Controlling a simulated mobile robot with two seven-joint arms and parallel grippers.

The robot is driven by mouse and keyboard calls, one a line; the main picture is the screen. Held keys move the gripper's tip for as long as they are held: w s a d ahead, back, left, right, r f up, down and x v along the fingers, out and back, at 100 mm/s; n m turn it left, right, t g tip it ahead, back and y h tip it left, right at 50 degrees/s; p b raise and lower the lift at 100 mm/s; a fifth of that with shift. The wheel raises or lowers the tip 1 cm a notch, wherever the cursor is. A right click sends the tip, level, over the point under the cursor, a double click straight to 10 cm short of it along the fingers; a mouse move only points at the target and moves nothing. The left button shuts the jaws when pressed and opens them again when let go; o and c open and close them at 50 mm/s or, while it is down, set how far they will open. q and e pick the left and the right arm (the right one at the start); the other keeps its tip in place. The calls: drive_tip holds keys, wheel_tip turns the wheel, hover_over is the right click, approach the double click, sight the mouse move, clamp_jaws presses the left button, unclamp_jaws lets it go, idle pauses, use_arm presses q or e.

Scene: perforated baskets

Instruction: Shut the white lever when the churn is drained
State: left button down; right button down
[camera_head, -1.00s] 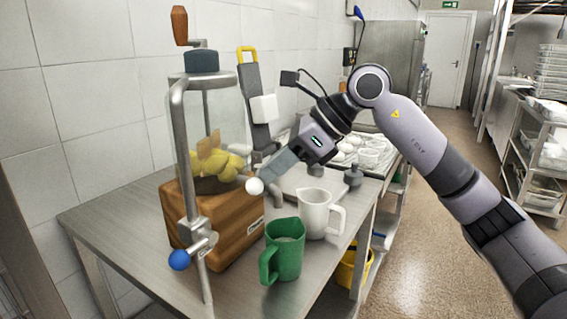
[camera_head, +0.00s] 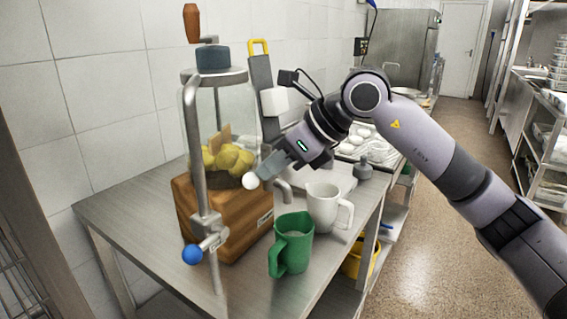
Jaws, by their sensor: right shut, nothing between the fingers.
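The churn stands on the steel table, a clear jar on a wooden base (camera_head: 222,225) with a crank on top. Yellow lumps (camera_head: 228,158) sit around a wooden paddle in the jar; I cannot make out any liquid. The white lever's round knob (camera_head: 250,181) shows at the base's right side; its stem is mostly hidden. A blue-knobbed lever (camera_head: 192,254) is at the front left. My right gripper (camera_head: 262,176) is shut and empty, its fingertips right beside the white knob; I cannot tell whether they touch. My left gripper is not in view.
A green jug (camera_head: 292,245) and a white jug (camera_head: 323,206) stand close on the right of the churn. A grey upright device (camera_head: 262,95) with a yellow handle stands behind. A tray with white items (camera_head: 368,146) lies further back. The table's front-left corner is clear.

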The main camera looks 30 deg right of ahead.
drive_tip(key=shift+a+f, duration=0.1)
drive_tip(key=shift+a, duration=0.2)
idle(0.5)
